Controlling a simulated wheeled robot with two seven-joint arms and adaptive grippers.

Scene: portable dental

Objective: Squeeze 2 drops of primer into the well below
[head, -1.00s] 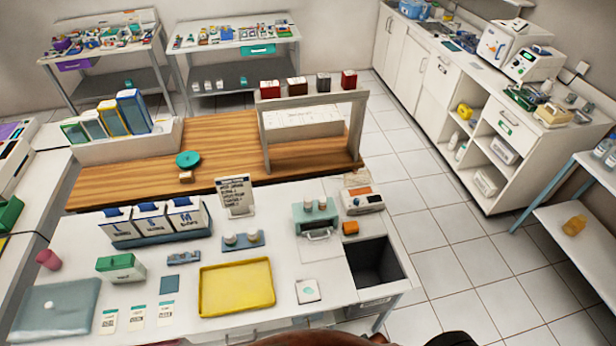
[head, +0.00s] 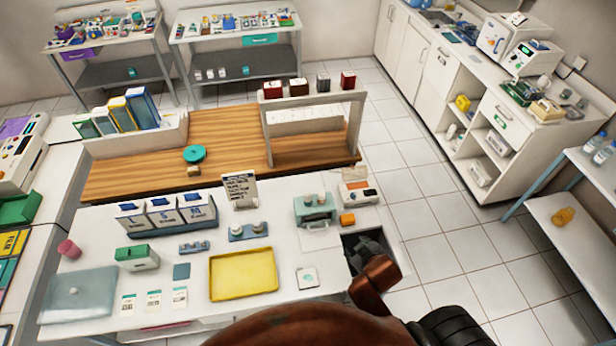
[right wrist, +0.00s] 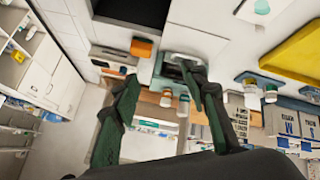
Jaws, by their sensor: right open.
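A teal stand (head: 316,213) holds two small bottles (head: 315,199) at the right of the white table. The bottles also show between my open fingers in the right wrist view (right wrist: 175,98). I cannot read which one is primer. A blue rack (head: 248,235) with two more small bottles stands to its left. A white square pad with a small teal mark (head: 307,280) lies near the front edge; I cannot tell which well is meant. My right gripper (right wrist: 158,80) is open and empty, above the dark bin at the table's right end in the head view. My left gripper is out of view.
A yellow tray (head: 243,274) lies left of the pad. A white and orange device (head: 358,194) and an orange block (head: 347,219) stand beside the teal stand. White boxes (head: 165,212) stand at the left.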

